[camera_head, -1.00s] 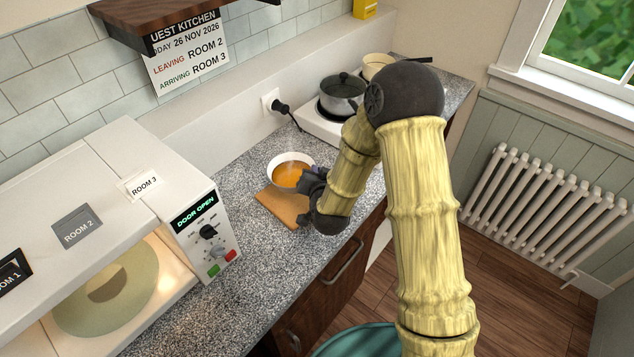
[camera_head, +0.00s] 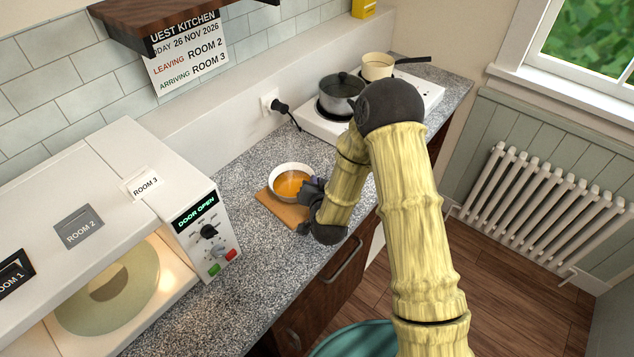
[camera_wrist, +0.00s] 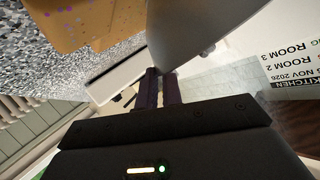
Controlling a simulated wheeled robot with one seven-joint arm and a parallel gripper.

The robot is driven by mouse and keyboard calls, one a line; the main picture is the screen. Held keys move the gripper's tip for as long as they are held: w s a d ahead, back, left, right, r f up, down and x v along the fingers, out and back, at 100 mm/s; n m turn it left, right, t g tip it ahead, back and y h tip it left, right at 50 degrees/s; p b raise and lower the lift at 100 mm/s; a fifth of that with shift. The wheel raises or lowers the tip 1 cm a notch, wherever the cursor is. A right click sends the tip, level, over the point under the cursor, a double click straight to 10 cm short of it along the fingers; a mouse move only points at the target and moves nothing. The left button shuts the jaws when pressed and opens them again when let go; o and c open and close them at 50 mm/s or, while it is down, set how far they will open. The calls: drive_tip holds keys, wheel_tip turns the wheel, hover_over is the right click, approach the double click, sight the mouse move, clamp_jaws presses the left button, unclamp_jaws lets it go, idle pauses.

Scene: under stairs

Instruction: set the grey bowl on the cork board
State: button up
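The grey bowl (camera_head: 291,196), pale and holding orange soup, is over the far part of the cork board (camera_head: 268,199) in the head view. My gripper (camera_head: 312,187) is at the bowl's right side. In the wrist view, its two dark fingers (camera_wrist: 161,86) are close together with their tips at the wall of the bowl (camera_wrist: 195,28), so it looks shut on the rim. The board (camera_wrist: 75,22) shows at the upper left there. I cannot tell whether the bowl's base touches the board. The tips' exact contact is partly hidden.
A microwave (camera_head: 95,215) with its door open stands at the left. A hob (camera_head: 318,122) with a lidded pot (camera_head: 338,92) and a cream pan (camera_head: 377,66) stands at the back. Speckled counter (camera_head: 225,180) is clear around the board.

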drive_tip(key=o, duration=0.4)
drive_tip(key=p+v, duration=0.2)
drive_tip(key=v, duration=0.7)
drive_tip(key=shift+s+r, duration=0.2)
drive_tip(key=shift+r, duration=0.15)
drive_tip(key=shift+s+p, duration=0.15)
drive_tip(key=shift+p, duration=0.7)
drive_tip(key=p+v, duration=0.2)
drive_tip(key=p, duration=0.4)
drive_tip(key=shift+s+f, duration=0.1)
